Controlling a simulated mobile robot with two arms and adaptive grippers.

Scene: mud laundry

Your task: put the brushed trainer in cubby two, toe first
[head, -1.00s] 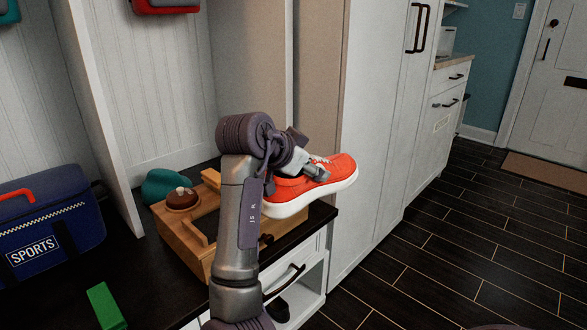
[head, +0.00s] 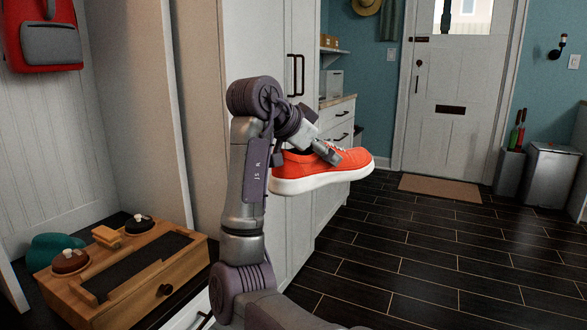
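The trainer (head: 318,172) is orange-red with a white sole. It hangs in the air in the middle of the head view, toe to the right and sole down. My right gripper (head: 328,152) is shut on its upper, around the laces and opening. The gripper and wrist hide part of the trainer's top and heel. My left gripper is out of view. No cubby opening shows clearly now; only a sliver of the white bench front (head: 199,318) shows at the bottom edge.
A wooden box (head: 150,289) with brushes (head: 70,262) stands on the dark bench at the lower left, a teal item (head: 52,248) behind it. Tall white cabinets (head: 265,60) stand behind my arm.

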